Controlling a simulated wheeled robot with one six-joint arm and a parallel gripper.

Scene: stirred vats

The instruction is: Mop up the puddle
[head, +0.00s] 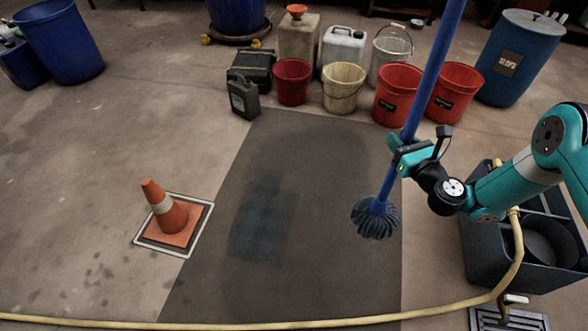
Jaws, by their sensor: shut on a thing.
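My gripper (411,157) is shut on the blue handle of a mop (431,67). The mop stands nearly upright, leaning a little, with its grey-blue strand head (375,218) at the bottom. The head is over the right part of a dark floor panel (330,285); I cannot tell whether it touches the floor. A darker, bluish wet-looking patch, the puddle (262,222), lies on the panel to the left of the mop head. Its edges are faint. The mop head is apart from it.
An orange cone (168,211) stands left of the panel. Several buckets, including a cream one (343,86), and canisters line its far edge. A yellow hose (250,325) crosses the front. A dark divided bin (480,250) stands at right, beside a floor grate (508,320).

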